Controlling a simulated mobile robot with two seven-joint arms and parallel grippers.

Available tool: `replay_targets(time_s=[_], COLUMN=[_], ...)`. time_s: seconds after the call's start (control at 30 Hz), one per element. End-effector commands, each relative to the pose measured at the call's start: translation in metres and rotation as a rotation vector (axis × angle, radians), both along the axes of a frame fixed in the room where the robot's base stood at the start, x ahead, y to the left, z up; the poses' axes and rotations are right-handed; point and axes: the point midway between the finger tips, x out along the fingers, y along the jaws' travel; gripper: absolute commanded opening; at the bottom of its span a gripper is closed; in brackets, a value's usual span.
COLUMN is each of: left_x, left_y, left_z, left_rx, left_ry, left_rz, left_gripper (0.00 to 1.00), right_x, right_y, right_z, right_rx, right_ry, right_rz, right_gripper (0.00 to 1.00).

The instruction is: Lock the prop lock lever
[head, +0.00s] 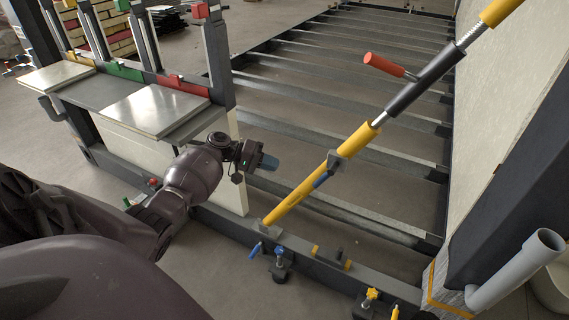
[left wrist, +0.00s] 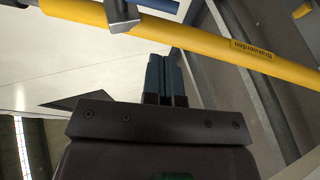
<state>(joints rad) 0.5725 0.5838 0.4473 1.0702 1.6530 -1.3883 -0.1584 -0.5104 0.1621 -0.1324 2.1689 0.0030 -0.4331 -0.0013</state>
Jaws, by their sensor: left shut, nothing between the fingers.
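A yellow prop (head: 300,190) runs diagonally up from the floor frame to the right-hand wall panel. Higher up, a red-tipped handle (head: 384,65) sticks out left from the dark middle sleeve (head: 425,80). My left gripper (head: 268,162) is shut and empty, left of the lower tube and apart from it. In the left wrist view, the blue fingertips (left wrist: 165,62) point toward the yellow tube (left wrist: 220,45) and the grey clamp (left wrist: 122,14). My right gripper is out of view.
A rack with grey panels (head: 150,108) and red, green and yellow blocks stands at the left. Dark crossbeams (head: 340,105) span the floor. Blue (head: 280,262) and yellow (head: 371,293) fittings line the front beam. A grey pipe (head: 515,270) stands lower right.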

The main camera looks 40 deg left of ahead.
Motion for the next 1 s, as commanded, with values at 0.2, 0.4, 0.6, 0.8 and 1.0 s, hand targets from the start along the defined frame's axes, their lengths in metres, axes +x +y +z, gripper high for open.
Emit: replay_targets(time_s=[0.2, 0.4, 0.6, 0.8, 1.0], left_x=[-0.009, -0.010, -0.009, -0.009, -0.001], left_y=[0.013, 0.014, 0.013, 0.013, 0.022], left_z=[0.004, 0.004, 0.004, 0.004, -0.002], left_rx=[0.001, 0.001, 0.001, 0.000, 0.046], left_ry=[0.001, 0.001, 0.001, 0.000, 0.014], left_rz=[0.000, 0.000, 0.000, 0.000, 0.076], left_gripper=[0.00, 0.00, 0.00, 0.00, 0.00], right_x=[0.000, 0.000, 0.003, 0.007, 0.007], right_y=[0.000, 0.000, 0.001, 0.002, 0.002], right_z=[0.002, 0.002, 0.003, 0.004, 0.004], right_rx=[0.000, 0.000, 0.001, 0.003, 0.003], right_ry=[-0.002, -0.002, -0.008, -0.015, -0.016], right_rz=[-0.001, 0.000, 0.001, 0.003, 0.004], right_gripper=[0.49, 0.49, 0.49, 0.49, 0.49])
